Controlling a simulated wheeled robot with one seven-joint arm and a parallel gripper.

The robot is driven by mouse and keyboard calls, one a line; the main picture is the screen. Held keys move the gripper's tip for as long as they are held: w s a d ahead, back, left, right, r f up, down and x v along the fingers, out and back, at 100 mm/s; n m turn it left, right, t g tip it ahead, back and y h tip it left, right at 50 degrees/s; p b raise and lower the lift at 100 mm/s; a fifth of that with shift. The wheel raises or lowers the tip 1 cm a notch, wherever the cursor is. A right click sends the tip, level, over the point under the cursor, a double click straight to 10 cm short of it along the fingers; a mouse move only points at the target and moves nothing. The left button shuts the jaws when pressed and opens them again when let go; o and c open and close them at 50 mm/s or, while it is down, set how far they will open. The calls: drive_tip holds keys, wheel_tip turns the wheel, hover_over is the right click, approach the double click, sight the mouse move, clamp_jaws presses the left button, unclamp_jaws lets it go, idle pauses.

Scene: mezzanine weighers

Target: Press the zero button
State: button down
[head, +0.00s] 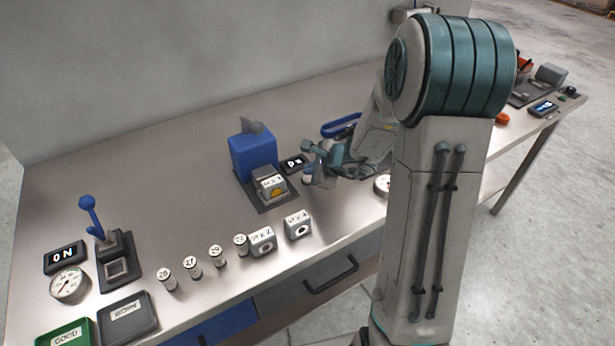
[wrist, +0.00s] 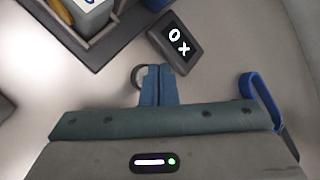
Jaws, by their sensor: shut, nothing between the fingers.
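No control that I can read as a zero button shows in either view. My gripper (head: 311,172) is over the bench, right of the blue machine (head: 252,156). In the wrist view its blue-grey fingers (wrist: 158,82) are together and empty. A small dark display (head: 294,163) is just left of the gripper; in the wrist view (wrist: 175,43) it reads "0 x", beyond the fingertips. A dark, rounded piece (wrist: 137,77) shows beside the left finger, mostly hidden by it; I cannot tell what it is.
Small numbered cylinders (head: 191,267) and two labelled blocks (head: 262,241) stand along the front edge. A blue-levered device (head: 113,250), a dial (head: 69,285) and trays (head: 128,315) are at the left. A blue loop (head: 342,125) lies behind the gripper. The bench's back left is clear.

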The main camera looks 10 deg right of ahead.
wheel_tip(320, 180, up, 5)
drive_tip(key=p, duration=0.3)
drive_tip(key=shift+p, duration=0.4)
idle(0.6)
